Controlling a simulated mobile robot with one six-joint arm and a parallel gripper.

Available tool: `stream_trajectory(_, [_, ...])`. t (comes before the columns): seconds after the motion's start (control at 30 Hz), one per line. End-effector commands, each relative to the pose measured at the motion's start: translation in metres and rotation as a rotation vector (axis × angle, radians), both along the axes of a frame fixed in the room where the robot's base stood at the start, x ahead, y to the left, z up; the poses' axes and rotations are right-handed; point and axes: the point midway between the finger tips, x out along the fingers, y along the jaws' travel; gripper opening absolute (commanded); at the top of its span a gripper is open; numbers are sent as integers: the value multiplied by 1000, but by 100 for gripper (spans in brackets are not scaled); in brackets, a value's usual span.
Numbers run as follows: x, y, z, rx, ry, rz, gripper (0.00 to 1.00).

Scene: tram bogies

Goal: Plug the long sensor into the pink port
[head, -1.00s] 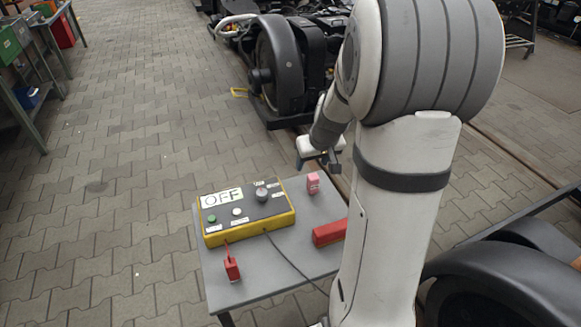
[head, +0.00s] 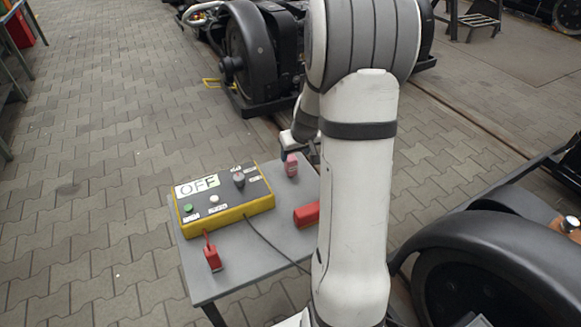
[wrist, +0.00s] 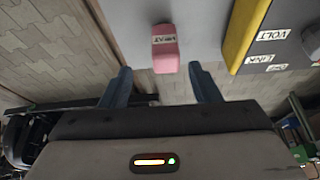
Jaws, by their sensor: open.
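A small pink block (head: 291,165) with a pale label stands near the far corner of the grey table; in the wrist view the pink block (wrist: 165,54) lies just ahead of the gap between my fingers. My gripper (wrist: 160,82) is open, with nothing between its fingers. In the head view my gripper sits close by the pink block, partly hidden by my arm. A longer red block (head: 306,214) lies at the table's right edge. A small red piece with a thin upright stem (head: 212,257) stands at the front left.
A yellow and black control box (head: 225,198) marked OFF, with knobs and a cable, fills much of the grey table (head: 225,280). Black bogie wheels stand behind (head: 250,55) and at right (head: 480,265). Paved floor is open at left.

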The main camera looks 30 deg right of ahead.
Motion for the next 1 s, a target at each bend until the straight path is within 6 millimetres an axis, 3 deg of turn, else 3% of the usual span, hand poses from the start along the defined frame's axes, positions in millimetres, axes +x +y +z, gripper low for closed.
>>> stream_trajectory(0.23, [2, 2, -5, 1, 1, 0, 56])
stream_trajectory(0.6, [21, 7, -48, 1, 0, 1, 56])
stream_trajectory(0.93, [21, 8, -47, 0, 0, 2, 56])
stream_trajectory(1.0, [21, 8, -47, 0, 0, 2, 51])
